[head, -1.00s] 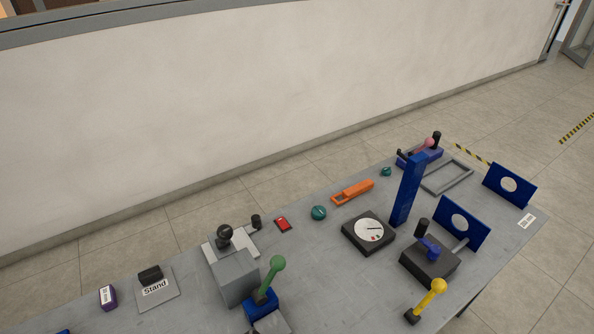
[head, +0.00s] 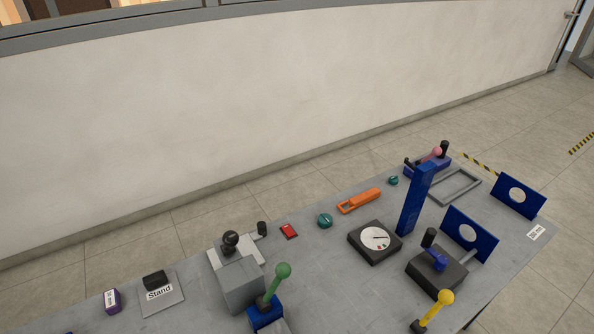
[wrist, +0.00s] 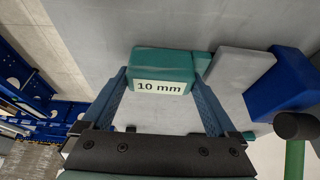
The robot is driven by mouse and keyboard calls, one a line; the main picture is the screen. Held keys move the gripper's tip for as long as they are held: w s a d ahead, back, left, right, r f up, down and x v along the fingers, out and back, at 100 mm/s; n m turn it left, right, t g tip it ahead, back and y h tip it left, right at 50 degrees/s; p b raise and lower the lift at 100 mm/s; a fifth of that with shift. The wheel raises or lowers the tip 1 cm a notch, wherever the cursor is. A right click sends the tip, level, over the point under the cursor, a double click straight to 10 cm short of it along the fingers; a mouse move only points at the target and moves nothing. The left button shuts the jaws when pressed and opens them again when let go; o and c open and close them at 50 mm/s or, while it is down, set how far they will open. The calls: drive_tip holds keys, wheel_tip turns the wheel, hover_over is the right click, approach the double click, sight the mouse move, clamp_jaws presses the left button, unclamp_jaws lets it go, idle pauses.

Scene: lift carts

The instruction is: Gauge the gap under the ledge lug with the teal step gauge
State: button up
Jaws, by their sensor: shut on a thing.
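The teal step gauge (wrist: 163,66) shows in the wrist view, with a white "10 mm" label facing the camera. My gripper (wrist: 162,76) is shut on it, one blue finger at each side. A narrower teal part of the gauge reaches right, behind the right finger, close to a light grey block (wrist: 240,72). I cannot tell whether they touch. A blue block (wrist: 284,84) adjoins the grey one. I cannot tell for sure which part is the ledge lug, and no gap shows clearly. My gripper and the gauge are not in the head view.
In the wrist view a black knob (wrist: 296,125) and green shaft stand close on the right. In the head view the bench holds a grey block (head: 240,282), a green-knobbed lever (head: 282,271), a dial box (head: 374,241) and a tall blue post (head: 415,200).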

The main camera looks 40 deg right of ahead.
drive_tip(key=shift+s+a+p, duration=0.3)
drive_tip(key=shift+s+p, duration=0.45)
drive_tip(key=shift+s, duration=0.55)
drive_tip(key=shift+s+a+p, duration=0.35)
drive_tip(key=shift+s+p, duration=0.4)
drive_tip(key=shift+s, duration=0.5)
drive_tip(key=shift+s+a+p, duration=0.3)
drive_tip(key=shift+s+p, duration=0.45)
drive_tip(key=shift+s, duration=0.55)
wheel_tip(320, 180, up, 6)
drive_tip(key=p, duration=0.5)
drive_tip(key=shift+p, duration=0.4)
drive_tip(key=shift+w, duration=0.1)
